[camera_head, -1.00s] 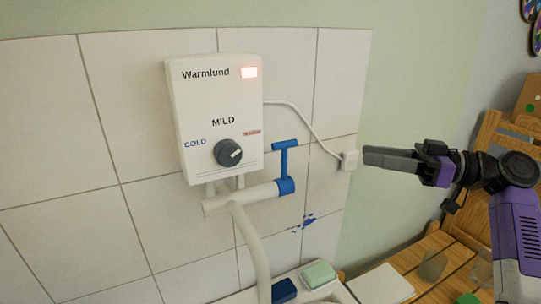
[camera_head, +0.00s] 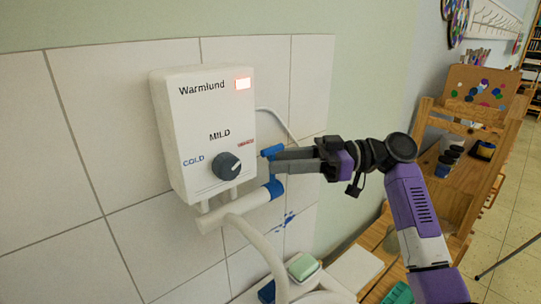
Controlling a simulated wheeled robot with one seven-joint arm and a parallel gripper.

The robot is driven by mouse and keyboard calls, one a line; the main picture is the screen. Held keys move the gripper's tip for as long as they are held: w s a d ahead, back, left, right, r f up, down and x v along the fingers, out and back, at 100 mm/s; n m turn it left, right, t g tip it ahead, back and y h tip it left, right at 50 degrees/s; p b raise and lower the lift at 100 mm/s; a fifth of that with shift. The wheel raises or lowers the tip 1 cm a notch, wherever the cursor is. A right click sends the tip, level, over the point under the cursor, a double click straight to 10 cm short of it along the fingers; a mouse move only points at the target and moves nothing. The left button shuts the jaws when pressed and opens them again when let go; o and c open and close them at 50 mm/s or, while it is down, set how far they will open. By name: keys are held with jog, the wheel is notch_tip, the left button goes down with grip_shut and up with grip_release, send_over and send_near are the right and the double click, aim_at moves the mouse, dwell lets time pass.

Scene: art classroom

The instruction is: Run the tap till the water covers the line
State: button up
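The white water heater (camera_head: 205,130) hangs on the tiled wall, marked Warmlund, with a lit red lamp. Its dark knob (camera_head: 226,166) sits below the word MILD, between COLD and a red label. The tap's white pipe (camera_head: 236,208) and curved spout (camera_head: 265,245) are below it. The blue tap handle (camera_head: 275,187) stands upright at the pipe's right end. My gripper (camera_head: 272,160) is at the upper part of this handle, its fingers overlapping it in view. I cannot tell whether it grips the handle.
A green sponge (camera_head: 302,266) and a dark blue block (camera_head: 267,291) lie on the sink's edge below. A wooden shelf unit (camera_head: 455,165) with pots stands at the right. A cable runs from the heater behind my gripper.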

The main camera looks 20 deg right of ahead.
jog(key=shift+x, duration=1.05)
grip_shut()
dwell(0.7)
